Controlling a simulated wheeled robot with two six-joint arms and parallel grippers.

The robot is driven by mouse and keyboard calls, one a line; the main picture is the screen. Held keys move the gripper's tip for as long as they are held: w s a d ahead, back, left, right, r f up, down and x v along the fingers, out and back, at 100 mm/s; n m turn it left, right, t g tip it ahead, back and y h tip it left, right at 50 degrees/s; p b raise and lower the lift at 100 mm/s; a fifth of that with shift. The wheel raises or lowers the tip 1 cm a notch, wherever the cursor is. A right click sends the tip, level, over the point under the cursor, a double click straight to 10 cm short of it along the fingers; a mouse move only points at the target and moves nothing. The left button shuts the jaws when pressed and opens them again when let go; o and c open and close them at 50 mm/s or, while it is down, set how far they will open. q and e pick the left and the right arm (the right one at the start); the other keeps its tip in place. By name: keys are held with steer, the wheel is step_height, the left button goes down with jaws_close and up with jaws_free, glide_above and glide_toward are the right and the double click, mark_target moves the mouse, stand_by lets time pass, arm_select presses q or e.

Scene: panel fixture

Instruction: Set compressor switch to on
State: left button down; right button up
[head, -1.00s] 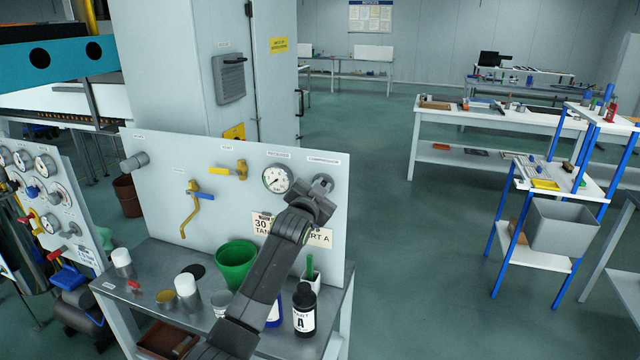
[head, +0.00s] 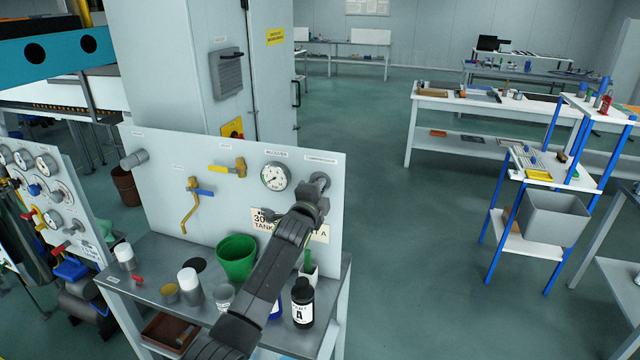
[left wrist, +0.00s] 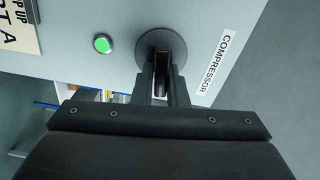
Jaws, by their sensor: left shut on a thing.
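The compressor switch (head: 321,180) is a round grey knob at the upper right corner of the white panel. My left gripper (head: 316,195) is at it and hides most of it in the head view. In the left wrist view the dark round base of the switch (left wrist: 175,44) shows, and my left gripper (left wrist: 162,78) is shut on its handle (left wrist: 161,62). The COMPRESSOR label (left wrist: 213,63) is to the right of the switch. A bright green round indicator (left wrist: 103,43) is to its left. My right gripper is not in view.
The white panel (head: 160,215) also carries a gauge (head: 275,176), a yellow-handled valve (head: 228,168) and a blue-handled valve. A metal bench (head: 150,268) below holds a green bucket (head: 236,257), a black bottle (head: 303,302) and several cups. Open floor lies to the right.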

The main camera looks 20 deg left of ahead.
arm_select(q)
steer(key=shift+f+m+p, duration=0.1)
steer(key=shift+m+p, duration=0.2)
steer(key=shift+m, duration=0.4)
steer(key=shift+f, duration=0.1)
steer(key=c, duration=1.5)
jaws_free()
steer(key=shift+s+a+b, duration=0.2)
steer(key=shift+s+b, duration=0.6)
steer(key=shift+s, duration=3.6)
steer(key=shift+s+a+b, duration=0.15)
steer(key=shift+s+b, duration=0.65)
steer(key=shift+s, duration=3.55)
